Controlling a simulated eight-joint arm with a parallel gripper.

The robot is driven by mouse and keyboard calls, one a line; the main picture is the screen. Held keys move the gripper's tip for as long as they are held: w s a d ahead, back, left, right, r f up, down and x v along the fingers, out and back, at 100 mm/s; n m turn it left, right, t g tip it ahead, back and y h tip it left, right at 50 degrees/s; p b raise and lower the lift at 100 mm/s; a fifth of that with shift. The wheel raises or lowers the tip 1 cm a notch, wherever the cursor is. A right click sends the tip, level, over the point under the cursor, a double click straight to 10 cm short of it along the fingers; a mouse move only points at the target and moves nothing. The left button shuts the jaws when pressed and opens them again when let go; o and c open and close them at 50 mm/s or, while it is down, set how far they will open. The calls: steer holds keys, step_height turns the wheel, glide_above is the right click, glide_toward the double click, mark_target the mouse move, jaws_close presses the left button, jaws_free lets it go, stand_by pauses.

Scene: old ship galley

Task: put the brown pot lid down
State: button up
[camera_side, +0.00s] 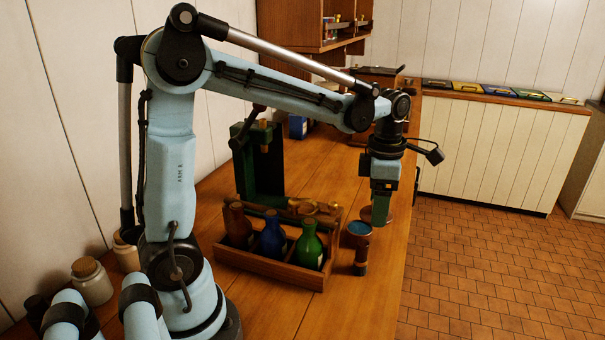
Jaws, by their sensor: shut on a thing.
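My gripper (381,207) points straight down over the right edge of the wooden counter. The gripper hides part of the lid. I cannot tell from this view whether the lid touches the counter or hangs a little above it.
A wooden crate (270,268) with brown, blue and green bottles is left. A green stand (258,165) rises behind it. The counter (355,310) is clear in front.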

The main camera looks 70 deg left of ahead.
steer(key=d+r, duration=0.2)
steer(key=d, duration=0.1)
steer(key=shift+s, duration=0.35)
steer(key=w+a+f+n, duration=0.1)
steer(key=w+a+f, duration=0.2)
steer(key=w+a, duration=0.35)
steer(key=w+a+f, duration=0.1)
steer(key=a+f, duration=0.1)
steer(key=a, duration=0.1)
steer(key=w+a+f, duration=0.2)
steer(key=a+f, duration=0.1)
steer(key=w+a+f, duration=0.1)
steer(key=a+f, duration=0.1)
steer(key=a, duration=0.2)
steer(key=shift+w+f, duration=0.15)
steer(key=shift+f, duration=2.2)
steer(key=shift+f, duration=0.15)
steer(key=o, duration=1)
